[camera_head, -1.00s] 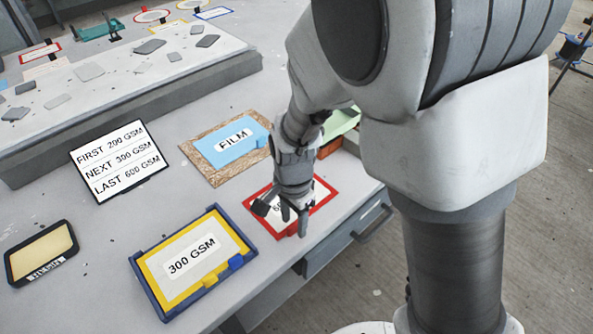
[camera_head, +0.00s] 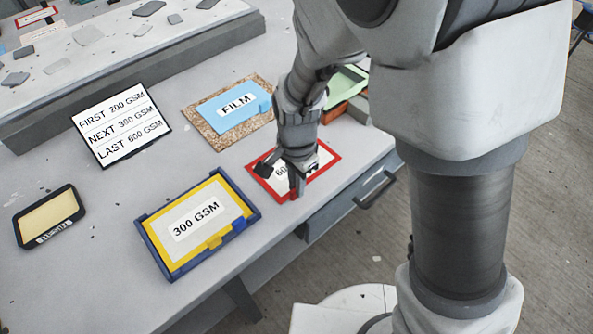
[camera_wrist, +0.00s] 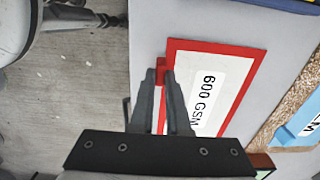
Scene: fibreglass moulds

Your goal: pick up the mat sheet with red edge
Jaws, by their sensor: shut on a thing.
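The mat sheet with red edge (camera_head: 325,158) lies flat on the table near its front edge, right of the yellow-edged sheet. In the wrist view the red-edged sheet (camera_wrist: 240,50) shows a white label reading 600 GSM. My gripper (camera_head: 294,192) points down at its near side. In the wrist view my gripper (camera_wrist: 162,75) has its fingers close together on the sheet's red tab (camera_wrist: 161,66). My arm hides part of the sheet in the head view.
A yellow-edged 300 GSM sheet (camera_head: 226,188) sits in a blue tray (camera_head: 164,262) to the left. A blue FILM sheet (camera_head: 213,112) lies on a brown board (camera_head: 206,132) behind. An order sign (camera_head: 120,124) and a black-rimmed tray (camera_head: 72,192) stand further left.

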